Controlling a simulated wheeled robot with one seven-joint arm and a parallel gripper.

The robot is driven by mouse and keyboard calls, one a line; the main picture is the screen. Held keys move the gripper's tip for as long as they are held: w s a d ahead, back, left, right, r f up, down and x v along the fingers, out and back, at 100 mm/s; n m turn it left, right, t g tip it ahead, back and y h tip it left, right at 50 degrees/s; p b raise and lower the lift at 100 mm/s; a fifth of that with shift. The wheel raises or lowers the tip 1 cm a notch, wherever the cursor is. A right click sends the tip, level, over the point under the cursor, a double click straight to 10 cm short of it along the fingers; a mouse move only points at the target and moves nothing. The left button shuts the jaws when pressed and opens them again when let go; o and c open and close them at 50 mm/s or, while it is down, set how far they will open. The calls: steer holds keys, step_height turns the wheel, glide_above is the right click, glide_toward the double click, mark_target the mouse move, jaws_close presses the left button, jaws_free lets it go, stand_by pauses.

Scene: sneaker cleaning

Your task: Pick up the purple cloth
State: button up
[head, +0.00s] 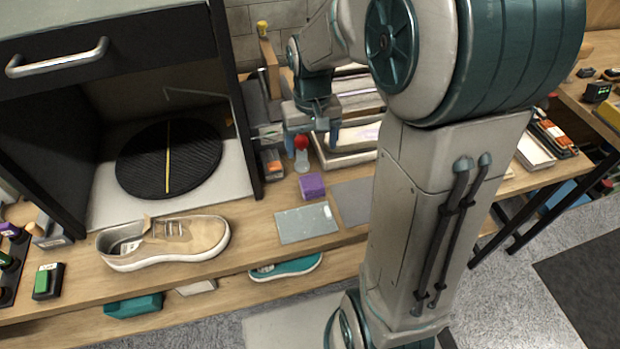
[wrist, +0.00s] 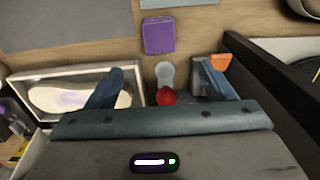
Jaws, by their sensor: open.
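The purple cloth (head: 312,186) is a small folded block lying on the wooden bench, just behind a pale glassy plate. It also shows in the wrist view (wrist: 158,35), near the top middle, beyond my fingertips. My gripper (head: 312,126) is open over the back of the bench, behind the cloth and apart from it. In the wrist view my gripper's two fingers (wrist: 160,78) are spread wide, with no object held. A red-topped clear item (wrist: 166,92) is seen between the fingers, and it also stands behind the cloth in the head view (head: 302,152).
The pale plate (head: 306,223) and a grey mat (head: 354,200) lie near the cloth. A tan sneaker (head: 165,242) sits at the front left. A dark open cabinet (head: 245,130) rises left of my gripper. A white tray (wrist: 38,78) with a shoe is beside my left finger.

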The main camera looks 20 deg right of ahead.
mark_target(312, 182)
step_height(312, 182, down, 13)
steer(key=shift+s+r+p, duration=0.1)
steer(key=shift+r+p, duration=0.1)
steer(key=shift+p, duration=0.15)
steer(key=c, duration=1.1)
